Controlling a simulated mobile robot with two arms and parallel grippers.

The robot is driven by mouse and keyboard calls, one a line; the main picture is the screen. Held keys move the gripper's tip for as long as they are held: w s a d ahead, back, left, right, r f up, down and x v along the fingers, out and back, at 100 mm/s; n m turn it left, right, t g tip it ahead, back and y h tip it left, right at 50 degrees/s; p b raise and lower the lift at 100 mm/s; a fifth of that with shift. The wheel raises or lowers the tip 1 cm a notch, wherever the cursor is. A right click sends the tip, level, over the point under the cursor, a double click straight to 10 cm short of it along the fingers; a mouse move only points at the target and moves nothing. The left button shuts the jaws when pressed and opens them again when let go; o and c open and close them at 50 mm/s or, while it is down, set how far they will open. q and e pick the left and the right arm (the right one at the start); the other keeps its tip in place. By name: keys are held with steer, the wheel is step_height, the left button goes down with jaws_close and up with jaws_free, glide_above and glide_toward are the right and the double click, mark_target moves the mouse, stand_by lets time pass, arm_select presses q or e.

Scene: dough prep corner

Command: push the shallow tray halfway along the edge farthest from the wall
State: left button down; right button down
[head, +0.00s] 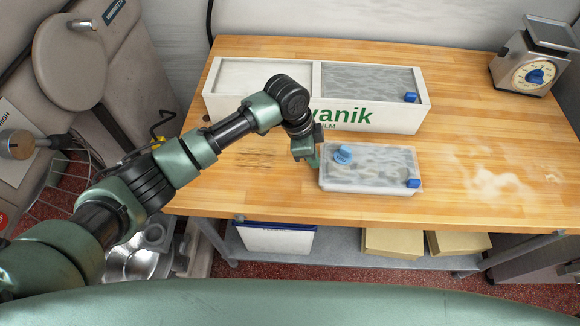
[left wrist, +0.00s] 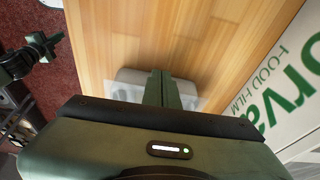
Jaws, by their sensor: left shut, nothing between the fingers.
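The shallow tray (head: 370,182) is white with a cloudy, see-through top and lies near the table's front edge, the edge farthest from the wall. A light-blue round piece (head: 342,154) sits on its top at the left, and a dark-blue piece (head: 413,183) is at its front right corner. My left gripper (head: 314,162) is shut and empty at the tray's left end, low over the table. In the left wrist view its fingers (left wrist: 162,78) partly hide the tray (left wrist: 128,76). I cannot tell whether they touch it. My right gripper is not in view.
A long white two-part box (head: 360,116) with green lettering stands behind the tray. A kitchen scale (head: 533,66) stands at the back right. The wooden table (head: 450,205) is clear right of the tray, with pale powdery patches. Boxes (head: 392,243) stand on the shelf below.

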mark_target(348, 162)
arm_select(q)
steer(key=shift+d, duration=0.4)
steer(key=shift+d+b, duration=0.55)
steer(key=shift+d, duration=1.75)
steer(key=shift+d+b, duration=0.85)
steer(key=shift+d, duration=1.55)
steer(key=shift+a+r+p, duration=0.1)
steer(key=shift+a+p, duration=0.45)
steer(key=shift+a, duration=0.25)
